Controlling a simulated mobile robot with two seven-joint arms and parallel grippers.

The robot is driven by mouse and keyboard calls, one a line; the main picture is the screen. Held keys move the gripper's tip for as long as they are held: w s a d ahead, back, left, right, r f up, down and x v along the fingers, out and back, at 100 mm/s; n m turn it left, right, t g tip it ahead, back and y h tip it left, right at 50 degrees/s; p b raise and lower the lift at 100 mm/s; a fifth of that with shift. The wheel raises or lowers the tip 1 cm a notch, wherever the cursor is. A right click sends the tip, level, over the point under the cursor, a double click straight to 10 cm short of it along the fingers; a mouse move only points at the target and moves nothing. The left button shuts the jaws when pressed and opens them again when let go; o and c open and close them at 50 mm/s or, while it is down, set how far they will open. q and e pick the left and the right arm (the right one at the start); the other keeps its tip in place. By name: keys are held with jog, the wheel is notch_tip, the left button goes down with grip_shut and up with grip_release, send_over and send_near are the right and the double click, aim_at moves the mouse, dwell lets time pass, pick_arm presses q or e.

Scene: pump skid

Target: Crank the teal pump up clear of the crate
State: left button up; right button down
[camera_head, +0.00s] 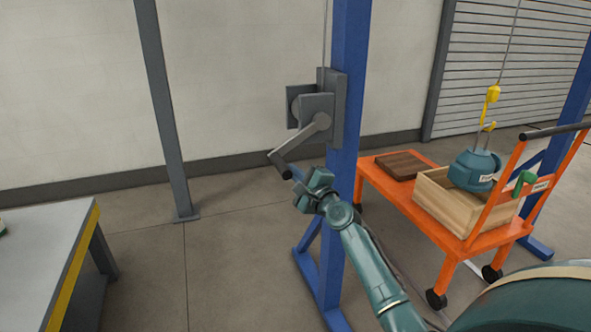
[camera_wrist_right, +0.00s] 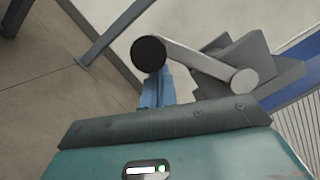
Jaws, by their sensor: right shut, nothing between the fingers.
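The teal pump (camera_head: 474,171) sits in the open wooden crate (camera_head: 450,206), its lower part hidden by the crate wall. A yellow hook (camera_head: 492,94) hangs on a cable above the pump, with sling lines down to it. The grey winch (camera_head: 318,108) is fixed to a blue post. Its crank arm (camera_head: 300,140) points down-left to a dark handle (camera_head: 287,174); the handle end also shows in the wrist view (camera_wrist_right: 148,53). My right gripper (camera_head: 312,190) is shut and empty, just below and right of the handle. I cannot tell whether they touch. My left gripper is out of view.
The crate stands on an orange cart (camera_head: 408,204) beside a brown board (camera_head: 403,165). The blue post (camera_head: 347,130) stands behind my right arm. A grey table (camera_head: 40,255) with a yellow edge is at left. The floor between table and post is clear.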

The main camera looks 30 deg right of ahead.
aim_at(282, 165)
jog(key=shift+a, duration=0.1)
dwell(0.3)
